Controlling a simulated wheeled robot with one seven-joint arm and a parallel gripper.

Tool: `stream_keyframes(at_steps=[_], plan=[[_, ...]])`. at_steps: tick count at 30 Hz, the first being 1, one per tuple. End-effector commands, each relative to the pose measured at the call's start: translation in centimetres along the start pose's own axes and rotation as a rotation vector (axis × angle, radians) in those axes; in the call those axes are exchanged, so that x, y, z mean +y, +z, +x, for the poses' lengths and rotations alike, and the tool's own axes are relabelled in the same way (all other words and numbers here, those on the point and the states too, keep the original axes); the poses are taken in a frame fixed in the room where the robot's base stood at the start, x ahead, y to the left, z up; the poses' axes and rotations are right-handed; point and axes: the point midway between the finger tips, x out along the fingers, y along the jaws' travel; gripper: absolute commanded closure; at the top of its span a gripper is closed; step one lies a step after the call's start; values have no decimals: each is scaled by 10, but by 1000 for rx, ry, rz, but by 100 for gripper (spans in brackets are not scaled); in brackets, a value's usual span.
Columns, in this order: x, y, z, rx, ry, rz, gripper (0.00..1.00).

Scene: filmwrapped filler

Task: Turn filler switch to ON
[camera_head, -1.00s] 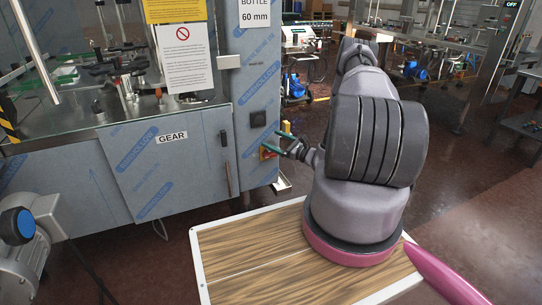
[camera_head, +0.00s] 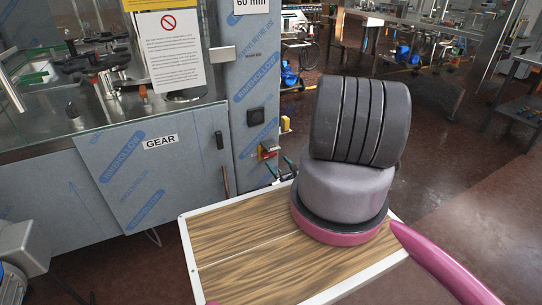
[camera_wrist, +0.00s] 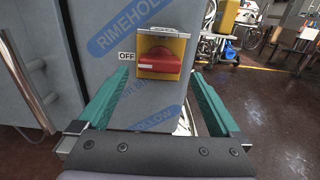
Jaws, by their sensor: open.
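The filler switch is a red rotary knob (camera_wrist: 158,61) on a yellow plate on the side of a blue-grey metal cabinet. A white OFF label (camera_wrist: 126,56) sits at its left, and the knob's handle looks roughly horizontal. In the head view the switch (camera_head: 267,152) shows small at the cabinet's corner. My gripper (camera_wrist: 160,76) is open and empty, its teal fingers on either side of the switch in the wrist view. In the head view my gripper (camera_head: 280,166) is just below the switch, partly hidden by my arm. I cannot tell any contact.
The cabinet door marked GEAR (camera_head: 150,180) has a vertical handle (camera_head: 224,181) left of the switch. Open floor (camera_head: 440,170) lies to the right, with metal tables and machines behind.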

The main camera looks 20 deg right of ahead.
Motion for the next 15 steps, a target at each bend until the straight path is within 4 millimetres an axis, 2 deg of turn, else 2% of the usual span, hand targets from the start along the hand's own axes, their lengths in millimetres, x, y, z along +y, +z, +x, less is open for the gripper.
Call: stream_keyframes(at_steps=[1,6,10,15], plan=[[0,1,11,-4,2,-3,0],[0,1,42,-3,1,-3,0],[0,1,58,-2,1,-2,0],[0,1,67,-1,1,-1,0]])
